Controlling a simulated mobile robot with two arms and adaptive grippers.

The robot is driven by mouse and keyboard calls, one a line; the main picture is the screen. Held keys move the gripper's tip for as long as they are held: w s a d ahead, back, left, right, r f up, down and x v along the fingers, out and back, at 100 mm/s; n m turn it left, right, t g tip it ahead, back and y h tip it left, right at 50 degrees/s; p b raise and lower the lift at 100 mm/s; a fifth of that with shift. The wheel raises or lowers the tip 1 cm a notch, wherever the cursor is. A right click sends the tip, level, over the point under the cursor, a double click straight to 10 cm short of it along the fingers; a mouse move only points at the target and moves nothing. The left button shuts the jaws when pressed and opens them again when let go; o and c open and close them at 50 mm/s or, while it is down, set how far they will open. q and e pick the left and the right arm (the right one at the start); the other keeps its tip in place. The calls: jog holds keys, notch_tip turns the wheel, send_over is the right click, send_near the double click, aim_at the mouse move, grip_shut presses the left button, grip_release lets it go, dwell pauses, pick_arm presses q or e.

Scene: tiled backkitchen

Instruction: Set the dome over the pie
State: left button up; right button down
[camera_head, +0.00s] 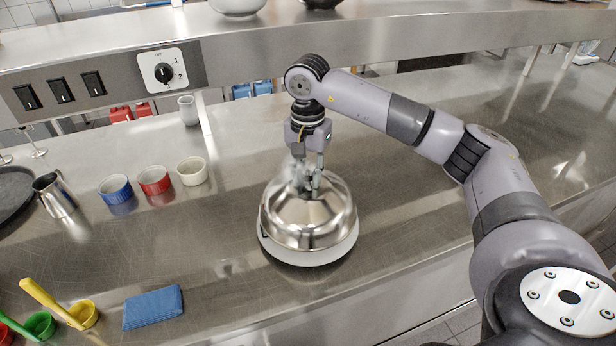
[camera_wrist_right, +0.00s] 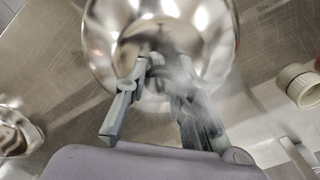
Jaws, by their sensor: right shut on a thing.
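My right gripper (camera_head: 307,182) is shut on the top of the shiny steel dome (camera_head: 305,222). The dome is over a round white plate or stand (camera_head: 310,257), whose rim shows below the dome's lower edge. I cannot tell whether the dome touches it or is slightly above. The pie is not visible; the dome hides what lies beneath it. In the right wrist view the gripper's fingers (camera_wrist_right: 158,68) reach to the top of the dome (camera_wrist_right: 212,45). My left gripper is out of view.
Blue (camera_head: 116,190), red (camera_head: 154,181) and cream (camera_head: 192,171) ramekins and a steel pitcher (camera_head: 55,196) stand to the left. A folded blue cloth (camera_head: 153,307) lies near the front edge. A steel shelf (camera_head: 400,40) runs behind. The counter right of the dome is mostly clear.

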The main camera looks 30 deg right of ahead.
aim_at(308, 183)
jog(key=shift+f, duration=0.85)
jog(key=shift+f, duration=0.15)
jog(key=shift+f+b, duration=0.5)
jog(key=c, duration=1.4)
grip_release()
jog(key=shift+o, duration=0.2)
jog(key=shift+r, duration=0.15)
